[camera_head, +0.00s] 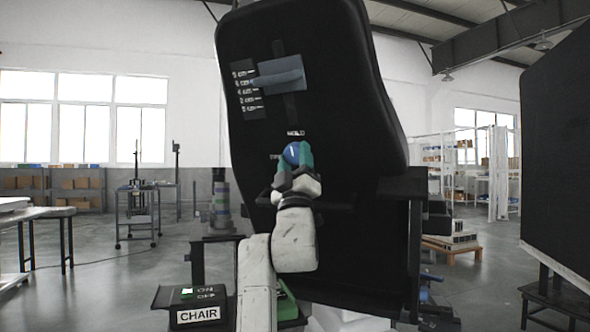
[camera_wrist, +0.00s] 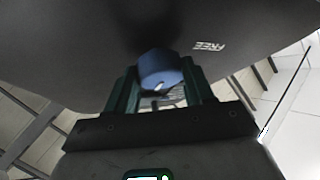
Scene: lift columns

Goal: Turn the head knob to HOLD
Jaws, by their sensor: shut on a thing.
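The head knob (camera_head: 292,152) is a round blue knob on the black back panel of a large chair-like unit. A HOLD label (camera_head: 296,133) is above it, and a FREE label (camera_wrist: 209,46), partly hidden in the head view, is to its left. My gripper (camera_head: 293,166) reaches up from below, its green fingers closed on the knob from both sides. In the wrist view, the knob (camera_wrist: 161,66) sits between the fingers. A small white mark shows on it; I cannot tell which label it points to.
Above the knob, a blue-grey slider handle (camera_head: 280,77) stands beside a column of labels (camera_head: 246,90). A box marked CHAIR (camera_head: 198,314) with an ON/OFF switch is at lower left. A dark panel (camera_head: 555,160) stands at right. Open floor lies to the left.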

